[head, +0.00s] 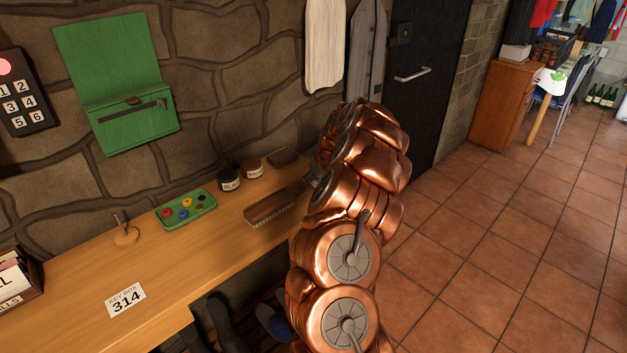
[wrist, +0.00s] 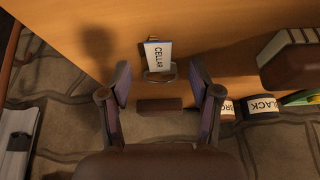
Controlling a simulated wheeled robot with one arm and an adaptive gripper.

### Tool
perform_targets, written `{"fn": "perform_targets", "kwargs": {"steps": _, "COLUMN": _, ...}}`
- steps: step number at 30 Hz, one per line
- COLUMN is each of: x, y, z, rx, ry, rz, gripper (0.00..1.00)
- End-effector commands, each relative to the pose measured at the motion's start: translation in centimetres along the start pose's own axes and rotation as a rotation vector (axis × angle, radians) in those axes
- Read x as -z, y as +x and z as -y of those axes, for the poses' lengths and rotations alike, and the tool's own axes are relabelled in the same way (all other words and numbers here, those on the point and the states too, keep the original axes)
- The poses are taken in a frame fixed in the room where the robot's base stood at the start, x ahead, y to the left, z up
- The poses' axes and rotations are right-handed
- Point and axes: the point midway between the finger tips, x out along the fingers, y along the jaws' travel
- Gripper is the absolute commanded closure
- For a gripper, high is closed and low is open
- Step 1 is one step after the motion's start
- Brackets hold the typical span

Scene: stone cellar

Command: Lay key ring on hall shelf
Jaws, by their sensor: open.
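The key ring (wrist: 158,76) shows in the wrist view as a metal loop with a white tag lettered CELLAR. It rests on or just above the wooden hall shelf (wrist: 210,25); the exact contact is unclear. My open gripper (wrist: 159,78) has one finger on each side of it, with visible gaps, and nothing is clasped. In the head view the shelf (head: 180,260) runs along the stone wall. My copper arm hides the key ring and most of the gripper there.
On the shelf are a brush (head: 270,211), dark tins (head: 228,180), a green tray (head: 187,210), a peg stand (head: 124,231) and a KEY BOX 314 card (head: 126,299). An open green box (head: 128,120) hangs above. Bare wood lies between card and brush.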

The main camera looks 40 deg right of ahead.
Motion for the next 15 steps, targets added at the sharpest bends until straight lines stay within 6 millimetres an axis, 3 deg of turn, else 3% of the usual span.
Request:
{"fn": "perform_targets", "kwargs": {"steps": 8, "x": 0.1, "y": -2.1, "z": -0.1, "rx": -0.001, "ry": 0.001, "rz": -0.004, "gripper": 0.37}}
{"fn": "perform_targets", "kwargs": {"steps": 15, "x": 0.0, "y": -5.7, "z": -0.1, "rx": -0.001, "ry": 0.001, "rz": -0.003, "gripper": 0.37}}
